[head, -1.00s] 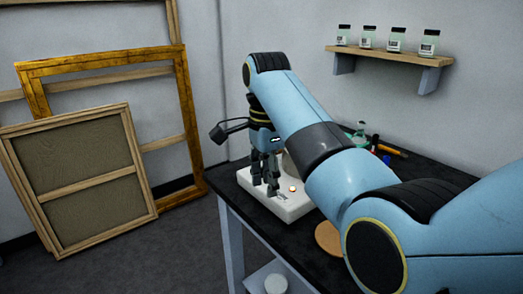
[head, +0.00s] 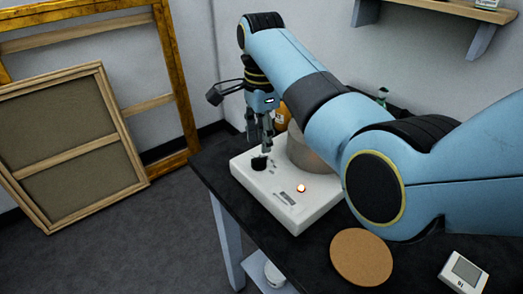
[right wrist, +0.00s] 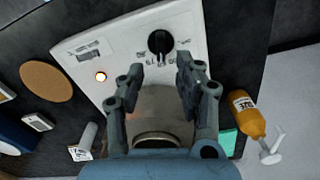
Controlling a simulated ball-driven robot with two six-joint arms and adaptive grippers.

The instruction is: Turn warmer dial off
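The warmer (head: 318,208) is a white box on the black table, with a round pot (head: 308,157) on it and a lit orange-white lamp (head: 301,188). Its black dial (head: 259,163) is on the top face near the left corner. The dial also shows in the right wrist view (right wrist: 159,42), with printed marks around it too small to read surely. My right gripper (head: 262,146) points down just behind and above the dial. In the right wrist view its two fingers (right wrist: 160,68) are apart, with nothing between the tips; the dial lies just beyond them. My left gripper is not in view.
A cork disc (head: 361,257) and a small white screen device (head: 464,271) lie on the table at the front right. An orange bottle (right wrist: 246,115) stands behind the warmer. Wooden frames (head: 75,150) lean on the wall at left. My right arm hides part of the table.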

